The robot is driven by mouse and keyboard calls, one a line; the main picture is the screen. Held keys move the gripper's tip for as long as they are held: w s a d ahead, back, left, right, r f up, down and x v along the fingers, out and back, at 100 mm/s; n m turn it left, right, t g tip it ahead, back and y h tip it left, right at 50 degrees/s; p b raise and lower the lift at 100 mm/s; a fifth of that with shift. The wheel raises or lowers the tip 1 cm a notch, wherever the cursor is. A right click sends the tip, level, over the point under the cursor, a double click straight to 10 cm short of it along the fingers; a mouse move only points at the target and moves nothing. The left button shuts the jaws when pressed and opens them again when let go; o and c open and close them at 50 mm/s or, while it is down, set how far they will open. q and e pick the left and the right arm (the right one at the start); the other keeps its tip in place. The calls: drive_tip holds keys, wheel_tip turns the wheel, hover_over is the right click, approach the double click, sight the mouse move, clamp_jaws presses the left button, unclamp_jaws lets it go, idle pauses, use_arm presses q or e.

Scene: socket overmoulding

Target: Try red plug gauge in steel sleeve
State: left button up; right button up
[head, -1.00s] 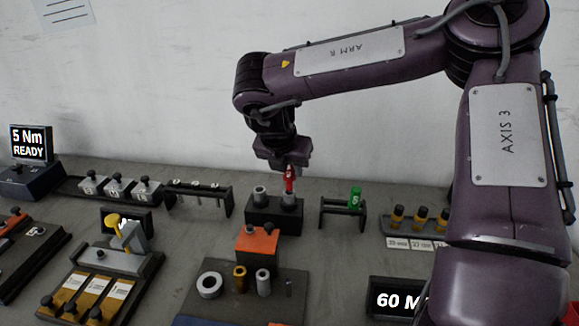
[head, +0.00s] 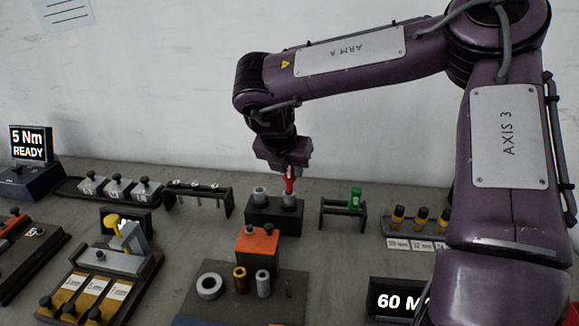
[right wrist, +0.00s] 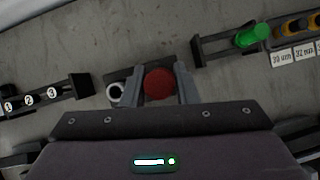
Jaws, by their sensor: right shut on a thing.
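My right gripper (head: 289,172) is shut on the red plug gauge (head: 290,181) and holds it upright over the right-hand steel sleeve (head: 289,200) in the black block. The gauge's lower end is at the sleeve's mouth; I cannot tell whether it has entered. In the right wrist view the gauge's round red top (right wrist: 159,84) sits between the two fingers (right wrist: 159,88) and hides the sleeve below. A second grey sleeve (head: 259,193) stands in the left of the block and shows as a ring in the right wrist view (right wrist: 116,94). My left gripper is not in view.
A green gauge (head: 355,198) stands in a black rack to the right. An orange-topped block (head: 257,241) stands in front of the sleeve block (head: 262,214). A rack with several pins (head: 198,187) is to the left.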

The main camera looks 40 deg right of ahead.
drive_tip(key=shift+f, duration=0.3)
drive_tip(key=shift+s+d+f+b, duration=0.35)
drive_tip(key=shift+d+f+b, duration=0.1)
drive_tip(key=shift+f+b, duration=0.2)
idle(0.4)
drive_tip(key=shift+w+r, duration=0.15)
drive_tip(key=shift+r, duration=0.3)
